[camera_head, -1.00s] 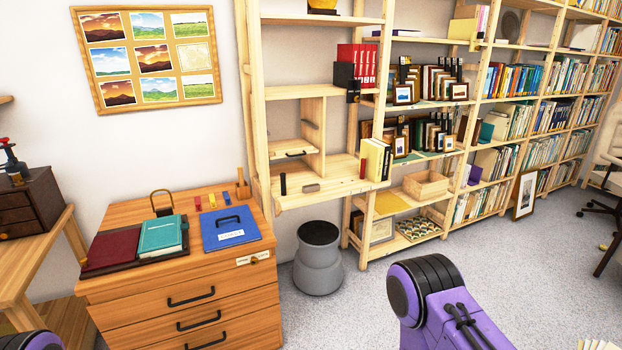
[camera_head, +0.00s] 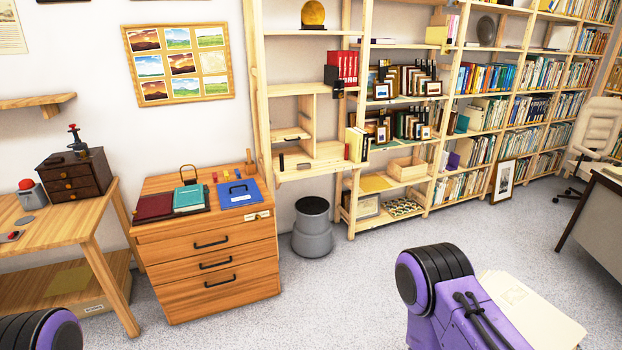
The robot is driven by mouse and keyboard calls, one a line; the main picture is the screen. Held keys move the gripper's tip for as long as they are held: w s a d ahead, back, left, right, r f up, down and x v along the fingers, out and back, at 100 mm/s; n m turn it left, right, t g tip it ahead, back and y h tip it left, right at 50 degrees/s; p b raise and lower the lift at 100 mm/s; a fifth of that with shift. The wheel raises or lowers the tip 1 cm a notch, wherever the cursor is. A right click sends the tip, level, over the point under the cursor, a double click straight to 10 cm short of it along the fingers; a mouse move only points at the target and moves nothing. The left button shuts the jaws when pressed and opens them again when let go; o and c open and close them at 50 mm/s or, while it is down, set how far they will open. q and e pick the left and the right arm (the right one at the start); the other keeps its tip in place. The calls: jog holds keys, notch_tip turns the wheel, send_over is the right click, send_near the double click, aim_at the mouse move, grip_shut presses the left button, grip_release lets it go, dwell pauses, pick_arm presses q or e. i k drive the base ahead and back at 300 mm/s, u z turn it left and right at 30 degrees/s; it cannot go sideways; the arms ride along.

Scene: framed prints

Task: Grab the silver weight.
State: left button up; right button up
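I cannot pick out a silver weight for certain. A small grey disc (camera_head: 24,220) lies flat on the wooden table at the left, too small to identify. A grey object with a red knob (camera_head: 28,193) stands just behind it. Neither of my grippers is in view. Only purple and black parts of my arms show, at the lower left corner and the lower right, so what the grippers hold is hidden.
A wooden table (camera_head: 80,222) stands at the left with a dark small chest (camera_head: 72,176). A drawer cabinet (camera_head: 155,262) stands beside it, then a grey stool (camera_head: 313,240) and tall shelves (camera_head: 300,90). A desk (camera_head: 600,200) is at right. Carpet between is clear.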

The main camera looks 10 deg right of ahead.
aim_at(303, 166)
jog(key=k, duration=0.5)
jog(key=z, duration=0.55)
jog(key=i, duration=3.6)
jog(key=z, duration=1.6)
jog(key=i, duration=1.7)
jog(key=u, duration=3.45)
jog(key=k, duration=0.35)
jog(key=z, duration=0.15)
